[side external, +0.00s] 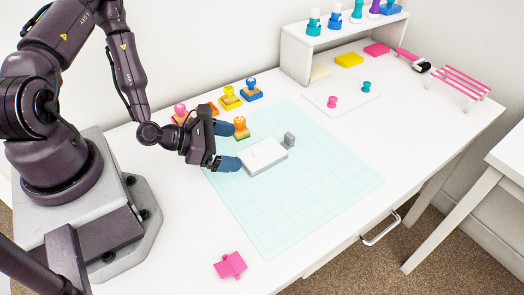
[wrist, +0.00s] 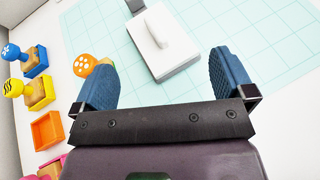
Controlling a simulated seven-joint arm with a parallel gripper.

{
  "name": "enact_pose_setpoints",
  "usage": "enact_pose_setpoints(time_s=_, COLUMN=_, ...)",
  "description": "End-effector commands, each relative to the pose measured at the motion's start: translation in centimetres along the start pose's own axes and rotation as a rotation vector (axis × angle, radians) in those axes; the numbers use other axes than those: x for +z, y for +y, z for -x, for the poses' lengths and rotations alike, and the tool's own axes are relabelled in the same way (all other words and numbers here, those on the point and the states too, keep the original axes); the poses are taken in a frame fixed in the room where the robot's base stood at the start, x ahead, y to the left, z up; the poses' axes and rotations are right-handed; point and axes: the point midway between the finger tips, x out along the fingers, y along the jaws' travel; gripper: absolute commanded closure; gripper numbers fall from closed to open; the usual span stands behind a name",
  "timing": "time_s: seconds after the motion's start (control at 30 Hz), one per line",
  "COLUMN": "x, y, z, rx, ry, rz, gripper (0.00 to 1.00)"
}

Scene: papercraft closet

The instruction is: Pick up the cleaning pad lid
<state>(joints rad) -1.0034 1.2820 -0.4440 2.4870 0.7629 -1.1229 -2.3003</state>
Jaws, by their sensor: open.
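The cleaning pad is a flat white and light grey block (side external: 263,157) on the pale teal grid mat (side external: 320,190). Its white lid with a raised ridge handle shows in the wrist view (wrist: 146,52), straight ahead of my gripper. My gripper (side external: 231,146) is open and empty, with blue fingers spread at the near end of the block. In the wrist view my gripper's fingers (wrist: 164,64) are on either side of the block's near end, with gaps to both sides. I cannot tell the fingers' exact height over the mat.
More stamps, blue (side external: 251,89) and yellow (side external: 229,97), stand behind. A small grey piece (side external: 289,141) stands at the block's far end. A pink piece (side external: 230,265) lies near the front. The mat's right side is clear.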

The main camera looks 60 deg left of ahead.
Motion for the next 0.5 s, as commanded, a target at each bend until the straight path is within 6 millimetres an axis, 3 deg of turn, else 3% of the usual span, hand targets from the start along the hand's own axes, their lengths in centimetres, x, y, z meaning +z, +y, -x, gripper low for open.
enact_pose_setpoints(time_s=0.17, x=0.2, y=-0.1, z=-1.0, rx=0.012, ry=-0.028, rz=0.058, gripper=0.00)
enact_pose_setpoints(time_s=0.5, x=0.3, y=-0.2, z=-5.3, rx=0.010, ry=-0.026, rz=0.052, gripper=0.00)
